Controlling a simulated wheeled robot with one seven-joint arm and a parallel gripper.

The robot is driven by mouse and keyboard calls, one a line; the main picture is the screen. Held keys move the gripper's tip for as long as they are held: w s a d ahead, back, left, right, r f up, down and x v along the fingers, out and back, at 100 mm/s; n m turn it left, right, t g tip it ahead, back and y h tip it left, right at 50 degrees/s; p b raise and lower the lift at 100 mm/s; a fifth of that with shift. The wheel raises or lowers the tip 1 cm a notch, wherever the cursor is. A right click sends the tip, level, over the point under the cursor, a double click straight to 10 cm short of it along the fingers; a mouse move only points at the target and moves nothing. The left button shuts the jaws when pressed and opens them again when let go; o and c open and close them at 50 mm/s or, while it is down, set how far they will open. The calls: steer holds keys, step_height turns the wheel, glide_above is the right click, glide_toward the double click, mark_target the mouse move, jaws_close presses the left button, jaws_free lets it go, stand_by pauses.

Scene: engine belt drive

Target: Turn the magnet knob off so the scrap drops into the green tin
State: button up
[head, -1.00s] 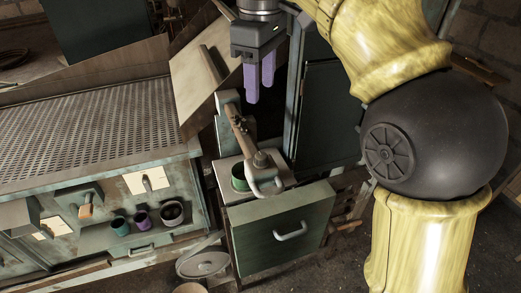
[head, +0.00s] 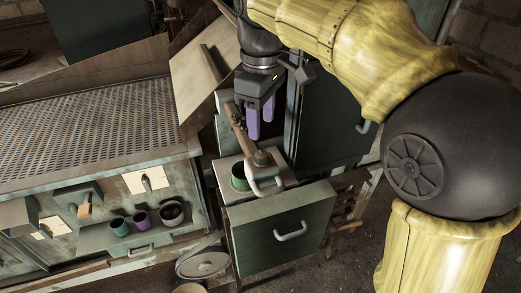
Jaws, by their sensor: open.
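The green tin (head: 239,179) stands on the small cabinet's top, beside the base of a brown arm-like fixture (head: 241,137). A round dark knob (head: 262,158) sits at the near end of this fixture, just right of the tin. I take it for the magnet knob, but no label is readable. My gripper (head: 260,128) points down with its two purple fingers apart and empty. In the picture its fingertips are just above the knob and do not appear to touch it. The scrap cannot be made out at this size.
A drawer front (head: 282,234) with a pale handle projects below the cabinet top. A curved grey handle (head: 266,188) stands out by the tin. A perforated bench (head: 90,135) is at left, with several small cups on its front shelf. A dark tall cabinet is behind right.

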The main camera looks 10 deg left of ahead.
mark_target(262, 154)
step_height(262, 154, down, 9)
steer(key=shift+r+p, duration=0.1)
steer(key=shift+p, duration=0.3)
steer(key=shift+c, duration=0.2)
steer(key=c, duration=1)
